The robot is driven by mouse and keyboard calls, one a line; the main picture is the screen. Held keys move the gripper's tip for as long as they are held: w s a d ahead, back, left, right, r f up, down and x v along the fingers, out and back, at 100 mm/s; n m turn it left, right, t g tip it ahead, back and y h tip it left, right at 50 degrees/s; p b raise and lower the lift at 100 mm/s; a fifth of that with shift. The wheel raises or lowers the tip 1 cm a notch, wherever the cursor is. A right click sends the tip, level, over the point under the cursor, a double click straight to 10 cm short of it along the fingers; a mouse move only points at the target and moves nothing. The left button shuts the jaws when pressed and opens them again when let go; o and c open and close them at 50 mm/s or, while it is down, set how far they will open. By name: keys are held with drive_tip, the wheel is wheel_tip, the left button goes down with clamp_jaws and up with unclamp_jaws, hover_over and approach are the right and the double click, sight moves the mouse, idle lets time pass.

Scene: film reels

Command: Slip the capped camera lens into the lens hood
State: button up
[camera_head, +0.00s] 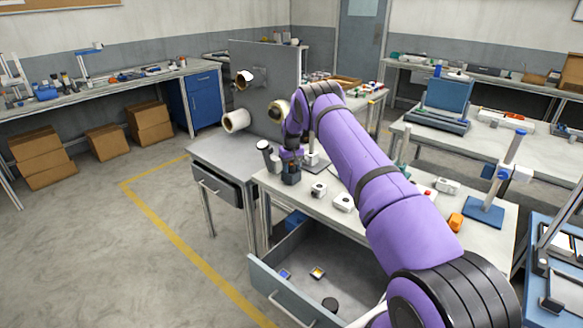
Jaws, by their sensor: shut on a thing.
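My gripper (291,174) is small and dark in this view, at the end of my purple arm, low over the near left part of the workbench. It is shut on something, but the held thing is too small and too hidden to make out. My arm hides part of the bench.
The workbench (275,186) carries small white blocks (343,203) and an orange piece (455,222). Its drawer (270,284) is open with small items inside. A grey upright panel (262,70) with round white-rimmed fittings (235,121) stands behind left. Floor at the left is clear.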

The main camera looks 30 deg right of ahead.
drive_tip(key=shift+s+a+f, duration=0.1)
drive_tip(key=shift+s+f, duration=0.2)
drive_tip(key=shift+f, duration=0.4)
drive_tip(key=shift+s+a+f, duration=0.1)
drive_tip(key=shift+s+f, duration=0.2)
drive_tip(key=shift+f, duration=0.35)
drive_tip(key=shift+w+d+r, duration=0.1)
drive_tip(key=shift+d+r, duration=0.1)
drive_tip(key=shift+r, duration=0.4)
idle(0.8)
drive_tip(key=shift+f, duration=0.6)
idle(0.6)
drive_tip(key=o, duration=0.7)
drive_tip(key=shift+c, duration=0.2)
drive_tip(key=shift+w+r, duration=0.15)
drive_tip(key=shift+r, duration=5.35)
